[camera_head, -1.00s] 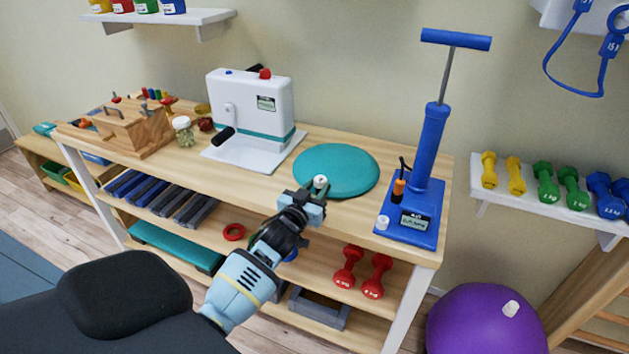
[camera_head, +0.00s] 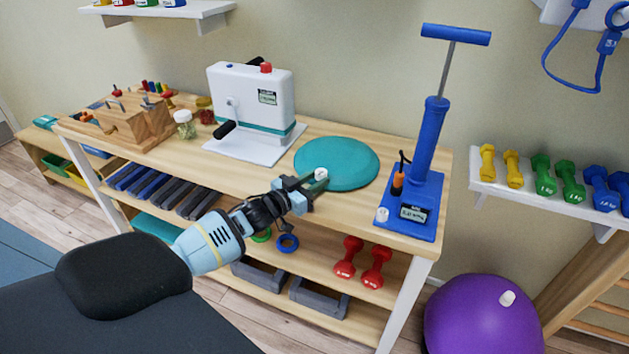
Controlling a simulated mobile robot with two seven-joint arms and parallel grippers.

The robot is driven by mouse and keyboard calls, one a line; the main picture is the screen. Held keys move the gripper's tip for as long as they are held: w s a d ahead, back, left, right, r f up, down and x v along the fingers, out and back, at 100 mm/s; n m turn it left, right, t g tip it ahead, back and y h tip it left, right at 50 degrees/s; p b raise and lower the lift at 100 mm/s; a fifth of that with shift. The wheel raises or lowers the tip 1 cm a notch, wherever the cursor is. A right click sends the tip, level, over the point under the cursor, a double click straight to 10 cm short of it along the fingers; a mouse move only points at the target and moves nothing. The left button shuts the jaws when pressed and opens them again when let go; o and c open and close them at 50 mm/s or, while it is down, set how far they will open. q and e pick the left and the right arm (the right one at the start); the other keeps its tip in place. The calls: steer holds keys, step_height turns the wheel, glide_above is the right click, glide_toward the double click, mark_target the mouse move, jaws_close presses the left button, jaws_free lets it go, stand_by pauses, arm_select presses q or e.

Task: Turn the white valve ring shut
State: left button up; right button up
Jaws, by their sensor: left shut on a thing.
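The small white valve ring (camera_head: 321,174) sits at the front edge of the round teal air cushion (camera_head: 345,160), which lies on the wooden table top. My left gripper (camera_head: 312,182) reaches in from the lower left, its fingers at the ring. It is shut on the ring, and the fingertips hide part of it. My right gripper is not in view.
The blue hand pump (camera_head: 430,145) stands right of the cushion on its blue base. A white machine (camera_head: 250,105) with black handles stands to the left. Red dumbbells (camera_head: 348,258) lie on the shelf below. A purple ball (camera_head: 480,318) is at lower right.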

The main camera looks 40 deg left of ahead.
arm_select(q)
steer(key=shift+r, duration=0.1)
steer(key=o, duration=1)
steer(key=shift+d, duration=0.1)
steer(key=s, duration=0.2)
steer(key=s+a, duration=0.1)
steer(key=s, duration=0.2)
steer(key=shift+s, duration=0.35)
steer(key=shift+s+a, duration=0.2)
steer(key=shift+s, duration=0.75)
